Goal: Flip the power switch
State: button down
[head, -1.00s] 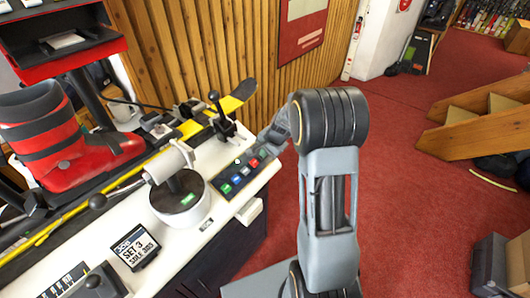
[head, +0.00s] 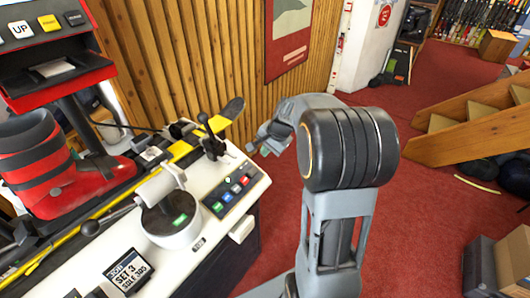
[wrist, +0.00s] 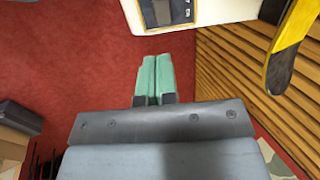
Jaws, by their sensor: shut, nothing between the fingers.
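A dark control panel (head: 230,194) lies on the right end of the white bench (head: 190,262). It carries a row of small coloured controls: green (head: 217,207), blue (head: 226,197) and red (head: 244,181), with a pale one among them. I cannot tell which one is the power switch, or its position. My gripper (head: 260,143) is in the air above and to the right of the panel, apart from it. In the wrist view my green fingertips (wrist: 155,65) are together and empty. The end of a dark panel (wrist: 168,12) shows at the top there.
A black lever (head: 203,121) stands near the panel beside a yellow-and-black ski (head: 226,117). A white drum-shaped device (head: 175,235), a red boot (head: 45,175) and a small display (head: 128,272) are further left.

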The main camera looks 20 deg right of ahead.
jog(key=s+a+r+n+h, duration=0.1)
jog(key=s+a+n, duration=0.4)
jog(key=s, duration=0.4)
jog(key=s+a+r+n+h, duration=0.1)
jog(key=s+a+n, duration=0.4)
jog(key=s, duration=0.5)
jog(key=shift+a+r+n+g+h, duration=0.15)
jog(key=shift+r+n+g+h, duration=0.15)
jog(key=shift+r+n, duration=0.5)
jog(key=shift+f, duration=0.25)
